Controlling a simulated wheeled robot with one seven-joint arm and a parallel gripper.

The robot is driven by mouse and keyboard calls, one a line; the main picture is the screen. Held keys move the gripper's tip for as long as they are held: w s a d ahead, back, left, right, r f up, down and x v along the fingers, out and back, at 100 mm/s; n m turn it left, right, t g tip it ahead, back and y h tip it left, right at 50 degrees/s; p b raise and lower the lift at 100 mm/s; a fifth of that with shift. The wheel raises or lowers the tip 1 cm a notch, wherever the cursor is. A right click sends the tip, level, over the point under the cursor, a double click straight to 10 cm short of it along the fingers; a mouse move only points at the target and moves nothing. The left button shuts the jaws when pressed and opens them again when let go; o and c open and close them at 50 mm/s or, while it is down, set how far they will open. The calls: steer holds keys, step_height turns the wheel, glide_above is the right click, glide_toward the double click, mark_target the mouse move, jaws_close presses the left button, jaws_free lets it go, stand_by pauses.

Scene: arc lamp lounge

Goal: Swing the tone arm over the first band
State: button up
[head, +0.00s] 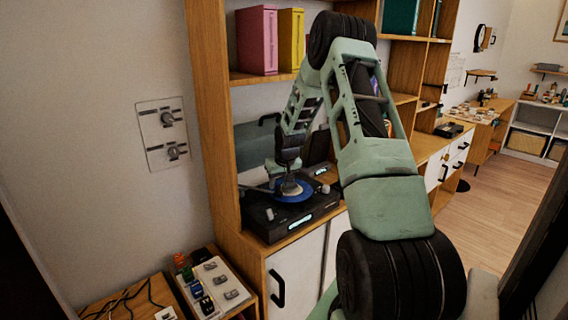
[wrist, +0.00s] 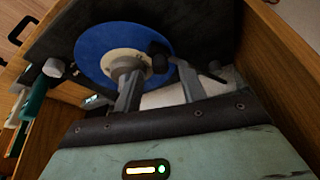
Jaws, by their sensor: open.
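The dark turntable (head: 285,225) stands on the wooden cabinet, with a blue record (head: 303,196) on it. In the wrist view the blue record (wrist: 95,45) shows a pale centre label. My gripper (wrist: 154,66) is open, its two grey fingers pointing down over the record. The left finger overlaps the label in the picture. A dark piece that looks like the tone arm (wrist: 159,48) shows between the fingertips and seems to run right behind the right finger. I cannot tell whether either finger touches it. In the head view my gripper (head: 290,184) hides most of this spot.
A shelf upright (head: 212,130) stands close on the left of the turntable. Pink (head: 257,40) and yellow (head: 291,38) binders sit on the shelf above. A wall switch panel (head: 163,133) is at left. A small tray of items (head: 212,288) stands at lower left. Floor at right is clear.

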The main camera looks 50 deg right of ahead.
steer(key=b+v, duration=0.1)
steer(key=v, duration=1.4)
steer(key=shift+b, duration=0.4)
steer(key=shift+a+r, duration=0.15)
steer(key=a+n+g+y, duration=0.1)
steer(key=a+n+y, duration=0.4)
steer(key=a, duration=2.9)
steer(key=s+a+f+n+g+h, duration=0.1)
steer(key=s+a+n, duration=0.3)
steer(key=s+a, duration=0.5)
steer(key=s+a+f+n+g+h, duration=0.1)
steer(key=s+a+n, duration=0.3)
steer(key=s+a, duration=0.5)
steer(key=s+f+g, duration=0.1)
steer(key=s, duration=0.5)
steer(key=shift+a+n, duration=0.2)
steer(key=shift+n, duration=0.2)
steer(key=shift+d, duration=0.15)
